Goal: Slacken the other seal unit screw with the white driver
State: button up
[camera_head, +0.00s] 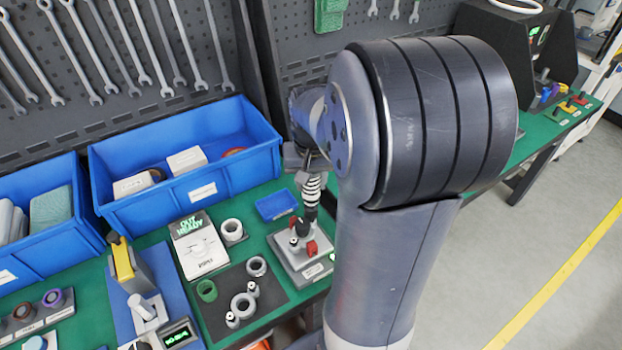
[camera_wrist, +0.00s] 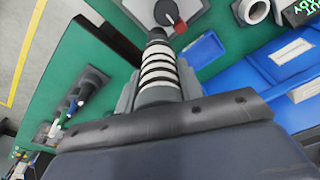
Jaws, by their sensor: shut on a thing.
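My gripper (camera_head: 308,172) is shut on the white driver (camera_head: 312,188), whose grip has white and black rings. In the wrist view the driver (camera_wrist: 158,72) points away from my gripper, with its dark end over the seal unit (camera_wrist: 142,8). In the head view the seal unit (camera_head: 288,254) is a grey plate on the green bench with red parts (camera_head: 312,248) on it. The driver is near upright and its lower end is at the unit. I cannot tell whether its tip sits in a screw, as the screw head is hidden.
A small blue tray (camera_head: 276,205) lies just behind the unit. A large blue bin (camera_head: 118,212) stands behind. My arm hides the bench to the right.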

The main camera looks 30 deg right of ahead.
jog(key=shift+f+b, duration=0.65)
jog(key=shift+f, duration=0.25)
dwell(0.8)
jog(key=shift+r, duration=0.15)
dwell(0.6)
jog(key=shift+r+p, duration=3.1)
jog(key=shift+r, duration=0.4)
